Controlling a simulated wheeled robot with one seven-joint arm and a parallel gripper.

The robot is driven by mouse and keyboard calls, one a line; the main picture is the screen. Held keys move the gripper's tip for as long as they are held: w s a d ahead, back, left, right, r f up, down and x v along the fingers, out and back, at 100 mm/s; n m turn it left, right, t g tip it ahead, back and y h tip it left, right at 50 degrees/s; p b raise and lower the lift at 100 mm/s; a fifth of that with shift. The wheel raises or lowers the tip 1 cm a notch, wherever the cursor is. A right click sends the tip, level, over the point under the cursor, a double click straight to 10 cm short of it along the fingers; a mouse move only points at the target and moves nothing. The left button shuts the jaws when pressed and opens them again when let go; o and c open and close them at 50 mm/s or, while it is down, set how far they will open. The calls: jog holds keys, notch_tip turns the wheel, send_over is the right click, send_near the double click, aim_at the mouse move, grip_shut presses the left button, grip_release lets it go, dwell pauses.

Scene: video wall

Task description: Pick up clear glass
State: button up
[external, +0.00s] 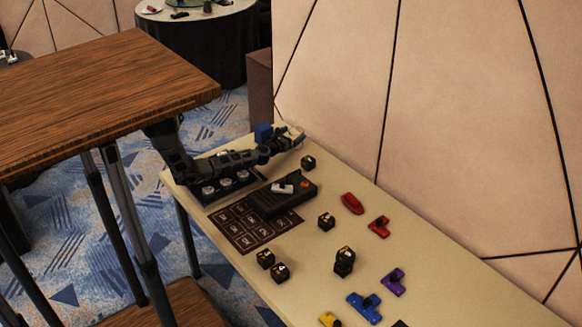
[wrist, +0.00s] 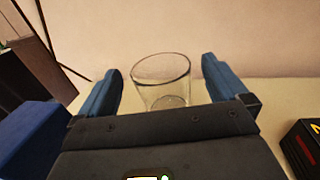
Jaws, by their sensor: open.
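The clear glass (wrist: 161,82) stands upright on the pale table in the wrist view, its round rim facing up toward the camera. My gripper (wrist: 162,70) is open, with one blue finger to the left of the glass and one to the right. Gaps show between the glass and both fingers. The lower front of the glass is hidden behind the gripper body. In the external view my gripper (external: 292,135) is at the far end of the table near the wall; the glass cannot be made out clearly there.
A black die (external: 308,162) lies close to my gripper. A dark device (external: 283,197) and a brown card grid (external: 245,228) are beneath and in front of my arm. Several dice and coloured pieces, including a red one (external: 352,203), are spread along the table. The wall stands close behind.

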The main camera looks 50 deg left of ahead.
aim_at(301, 129)
jog(key=b+x, duration=0.1)
jog(key=x, duration=0.2)
jog(key=shift+w+f+b, duration=0.15)
jog(key=shift+w+b, duration=0.05)
jog(key=shift+b, duration=0.2)
jog(key=shift+w+a, duration=0.2)
jog(key=shift+w, duration=0.5)
jog(key=shift+c, duration=0.2)
jog(key=c, duration=1.5)
jog(key=shift+c, duration=0.2)
